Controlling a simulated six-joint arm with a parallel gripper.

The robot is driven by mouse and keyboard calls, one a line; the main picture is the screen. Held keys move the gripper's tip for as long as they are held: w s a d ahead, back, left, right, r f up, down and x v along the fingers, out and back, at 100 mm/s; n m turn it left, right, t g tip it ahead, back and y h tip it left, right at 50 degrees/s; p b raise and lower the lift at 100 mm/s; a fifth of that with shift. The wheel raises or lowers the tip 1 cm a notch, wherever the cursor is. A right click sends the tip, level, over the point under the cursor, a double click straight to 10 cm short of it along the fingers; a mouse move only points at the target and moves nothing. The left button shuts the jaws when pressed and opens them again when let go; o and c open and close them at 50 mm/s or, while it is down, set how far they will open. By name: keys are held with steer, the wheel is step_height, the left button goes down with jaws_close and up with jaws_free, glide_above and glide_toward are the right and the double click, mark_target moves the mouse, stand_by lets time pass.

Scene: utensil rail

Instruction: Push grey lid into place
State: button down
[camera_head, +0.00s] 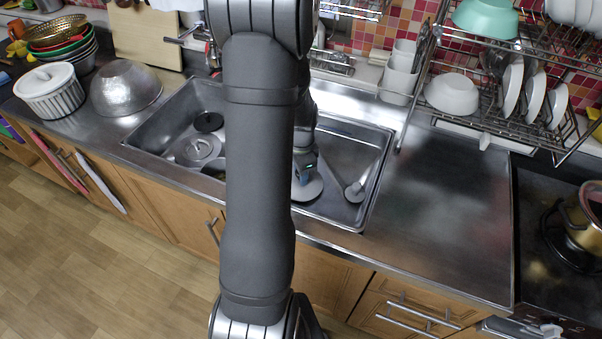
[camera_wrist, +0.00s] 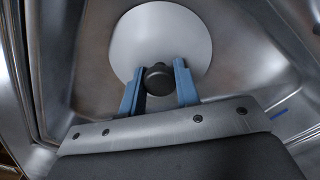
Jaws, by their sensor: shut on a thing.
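A round, light grey lid (camera_wrist: 162,38) with a black knob (camera_wrist: 158,78) fills the top of the wrist view. The blue fingers of my gripper (camera_wrist: 158,70) stand on either side of the knob and are shut on it. In the head view, my gripper (camera_head: 304,174) is low in the sink, partly hidden by my arm, with part of the pale lid (camera_head: 308,190) showing under it. The lid lies close to the sink floor; whether it touches cannot be told.
The steel sink (camera_head: 340,209) also holds another grey lid (camera_head: 196,149), a dark round piece (camera_head: 208,122) and a drain-like fitting (camera_head: 356,191). Its walls surround my gripper. A steel bowl (camera_head: 125,88) stands left. The counter right of the sink (camera_head: 440,205) is clear.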

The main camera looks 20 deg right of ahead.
steer(key=shift+r, duration=0.4)
step_height(320, 180, up, 3)
steer(key=shift+f, duration=0.2)
steer(key=s+d+r, duration=0.6)
steer(key=s+r, duration=0.1)
steer(key=s, duration=0.3)
steer(key=shift+r, duration=0.15)
steer(key=c, duration=1.7)
jaws_free()
steer(key=shift+c, duration=0.2)
steer(key=c, duration=0.3)
